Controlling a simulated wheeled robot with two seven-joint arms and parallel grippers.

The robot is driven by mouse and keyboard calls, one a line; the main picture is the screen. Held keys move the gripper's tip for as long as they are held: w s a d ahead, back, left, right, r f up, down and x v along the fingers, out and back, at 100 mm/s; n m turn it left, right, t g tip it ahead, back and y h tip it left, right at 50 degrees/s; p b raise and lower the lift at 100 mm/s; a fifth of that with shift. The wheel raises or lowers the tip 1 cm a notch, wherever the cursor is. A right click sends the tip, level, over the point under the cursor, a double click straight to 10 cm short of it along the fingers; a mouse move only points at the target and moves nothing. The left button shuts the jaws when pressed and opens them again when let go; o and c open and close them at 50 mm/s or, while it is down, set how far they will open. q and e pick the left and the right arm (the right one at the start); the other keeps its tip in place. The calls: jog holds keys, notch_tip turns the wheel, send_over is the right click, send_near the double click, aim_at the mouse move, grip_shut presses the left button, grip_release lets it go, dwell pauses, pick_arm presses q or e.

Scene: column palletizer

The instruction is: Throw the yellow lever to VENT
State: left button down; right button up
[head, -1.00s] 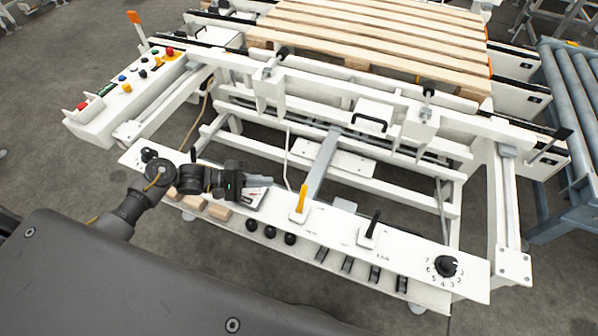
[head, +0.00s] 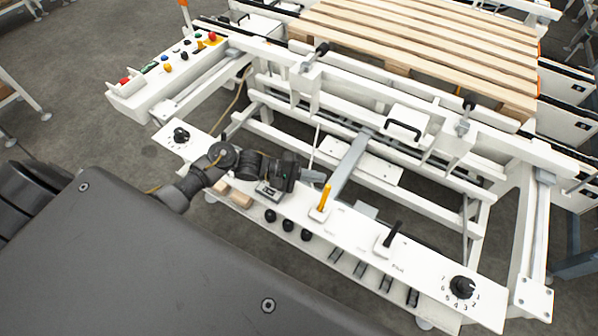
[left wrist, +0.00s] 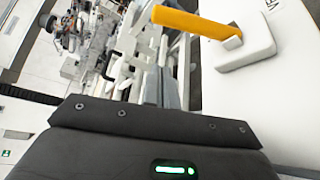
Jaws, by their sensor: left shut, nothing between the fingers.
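The yellow lever (head: 325,198) stands up from a small white base (head: 319,214) on the long white control panel. It also shows large at the top of the left wrist view (left wrist: 195,22), with its white base (left wrist: 245,47) at the right. The lettering near it is too small to read, so its setting is unclear. My left gripper (head: 314,177) is shut and empty, just left of and behind the lever in the head view, apparently apart from it. The left wrist view does not show its fingertips clearly. My right gripper is out of view.
A black lever (head: 393,234) and a numbered dial (head: 461,287) are right of the yellow lever. Black knobs (head: 288,225) and slotted switches line the panel's front. Behind are the white machine frame and a wooden pallet (head: 430,45). A button box (head: 165,65) stands at upper left.

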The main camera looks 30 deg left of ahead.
aim_at(324, 199)
pick_arm(q)
jog(key=shift+s+d+r+p, duration=0.25)
jog(key=shift+s+d+p, duration=0.2)
jog(key=shift+d, duration=0.15)
jog(key=shift+s+d+r+p, duration=0.25)
jog(key=shift+s+d+p, duration=0.2)
jog(key=shift+d, duration=0.1)
jog(key=shift+s+r, duration=0.1)
jog(key=shift+s, duration=0.35)
jog(key=shift+d, duration=0.1)
jog(key=shift+s, duration=0.1)
jog(key=shift+r, duration=0.1)
